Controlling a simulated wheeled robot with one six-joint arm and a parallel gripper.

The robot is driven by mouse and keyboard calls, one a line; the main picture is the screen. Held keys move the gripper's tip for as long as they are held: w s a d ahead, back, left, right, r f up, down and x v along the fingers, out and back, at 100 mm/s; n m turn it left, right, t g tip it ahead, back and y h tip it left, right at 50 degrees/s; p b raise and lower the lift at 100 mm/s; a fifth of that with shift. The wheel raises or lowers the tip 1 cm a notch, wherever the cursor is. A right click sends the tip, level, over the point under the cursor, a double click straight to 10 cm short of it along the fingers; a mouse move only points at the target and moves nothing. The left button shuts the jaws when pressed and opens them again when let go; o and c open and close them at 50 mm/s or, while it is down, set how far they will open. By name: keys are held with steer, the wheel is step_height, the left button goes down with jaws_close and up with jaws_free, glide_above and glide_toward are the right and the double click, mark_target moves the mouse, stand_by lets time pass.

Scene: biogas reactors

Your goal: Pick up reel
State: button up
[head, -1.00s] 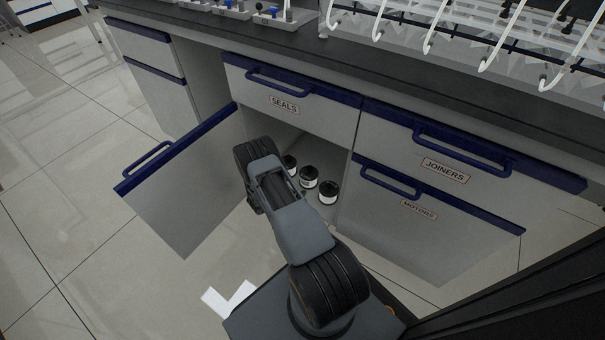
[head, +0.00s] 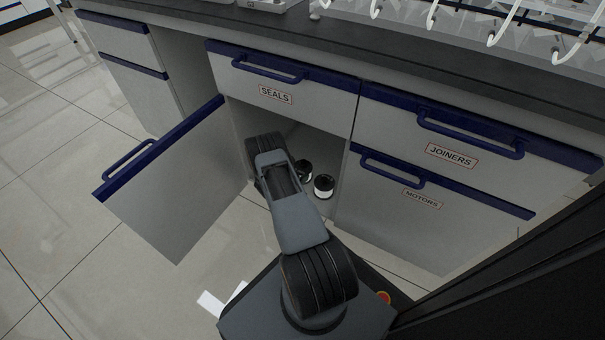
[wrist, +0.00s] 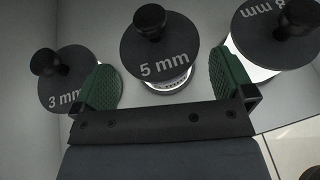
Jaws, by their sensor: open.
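In the wrist view several reels stand in a row inside the cabinet. The 3 mm reel (wrist: 62,82) is at the left, the 5 mm reel (wrist: 160,62) is in the middle, and the 8 mm reel (wrist: 268,38) is at the upper right. Each has a dark round top with a black knob. My gripper (wrist: 165,88) is open, with green pads on either side of the near part of the 5 mm reel; I cannot tell whether they touch it. In the head view two reels (head: 323,186) (head: 304,170) show beside my arm, which hides the gripper.
The open cabinet door (head: 175,185) stands out to the left of my arm. The SEALS drawer (head: 280,92) is shut above the opening. The JOINERS drawer (head: 450,140) and MOTORS drawer (head: 420,205) are shut at the right. Floor is clear at the left.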

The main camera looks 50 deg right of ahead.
mark_target(301, 168)
steer(key=b+x, duration=0.2)
steer(key=x, duration=0.2)
steer(key=shift+d+f+b, duration=0.1)
steer(key=shift+d+b, duration=0.25)
steer(key=shift+w, duration=0.1)
steer(key=c, duration=0.7)
